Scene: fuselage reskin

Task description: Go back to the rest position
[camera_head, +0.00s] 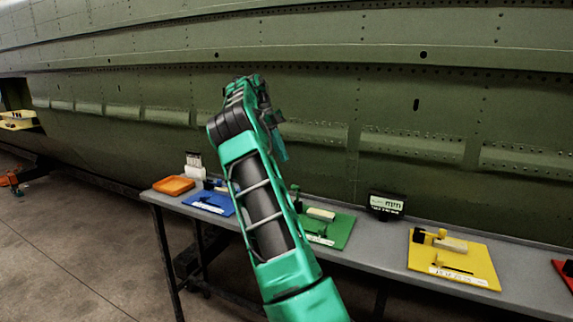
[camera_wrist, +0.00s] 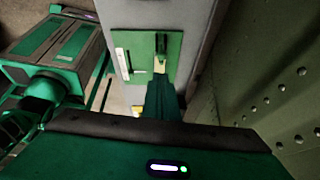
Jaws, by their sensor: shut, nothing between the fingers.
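My arm rises in front of the table in the head view, bent at the top. My gripper (camera_head: 280,150) hangs at its far end, small and partly hidden by the arm, near the fuselage side and above the table. In the wrist view the gripper (camera_wrist: 161,80) is shut and empty, pointing toward the green mat (camera_wrist: 139,40). The same green mat (camera_head: 342,230) lies on the table just right of my arm in the head view. A small pale block is on it, apart from the fingers as far as I can tell.
The grey table (camera_head: 385,250) bears an orange tray (camera_head: 173,186), a blue mat (camera_head: 207,206), a yellow mat (camera_head: 482,262), a red mat (camera_head: 563,266) and a black display box (camera_head: 387,204). The riveted green fuselage (camera_head: 310,105) stands close behind. Floor at left is open.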

